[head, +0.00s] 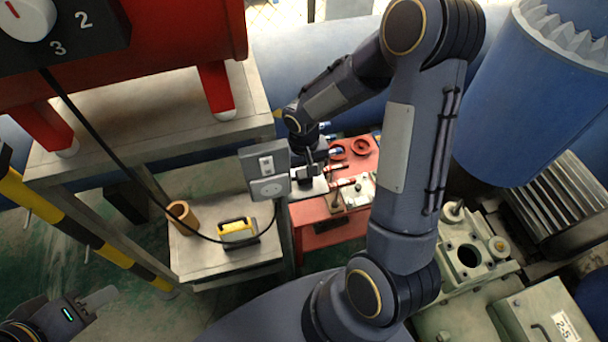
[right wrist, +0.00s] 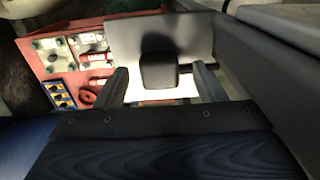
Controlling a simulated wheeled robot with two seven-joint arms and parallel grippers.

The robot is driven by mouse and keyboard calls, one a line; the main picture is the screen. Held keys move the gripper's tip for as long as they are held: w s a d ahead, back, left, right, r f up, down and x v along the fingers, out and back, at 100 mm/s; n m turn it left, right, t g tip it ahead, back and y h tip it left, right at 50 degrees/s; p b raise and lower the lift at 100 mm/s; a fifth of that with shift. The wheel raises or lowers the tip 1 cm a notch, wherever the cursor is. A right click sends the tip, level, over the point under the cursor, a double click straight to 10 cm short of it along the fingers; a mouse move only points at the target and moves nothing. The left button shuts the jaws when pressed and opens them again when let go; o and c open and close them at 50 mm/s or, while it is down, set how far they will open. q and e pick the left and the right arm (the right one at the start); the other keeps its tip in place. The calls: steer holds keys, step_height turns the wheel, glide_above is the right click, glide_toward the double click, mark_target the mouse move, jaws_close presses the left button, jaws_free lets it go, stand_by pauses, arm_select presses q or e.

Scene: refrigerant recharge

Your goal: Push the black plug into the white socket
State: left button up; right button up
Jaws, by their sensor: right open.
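The white socket (head: 268,188) is on the lower part of a grey panel, below a white switch, in the head view. A black block that looks like the black plug (right wrist: 158,70) stands before a grey plate in the right wrist view. My right gripper (right wrist: 160,80) is open, with one finger on each side of this block and gaps visible. In the head view my right gripper (head: 311,172) is just right of the panel; its fingers are too small to read. My left gripper (head: 98,298) is at the lower left, far from the socket; its opening is unclear.
A black cable (head: 108,147) hangs from the red machine (head: 160,35) and loops up behind the panel. A low table (head: 200,262) holds a brown cylinder (head: 183,214) and a yellow-black device (head: 238,230). A red cart (head: 325,236) with several parts stands beyond my right gripper.

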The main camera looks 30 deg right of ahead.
steer(key=c, duration=1)
steer(key=shift+r, duration=0.1)
step_height(320, 180, up, 28)
steer(key=shift+d, duration=0.1)
stand_by(0.7)
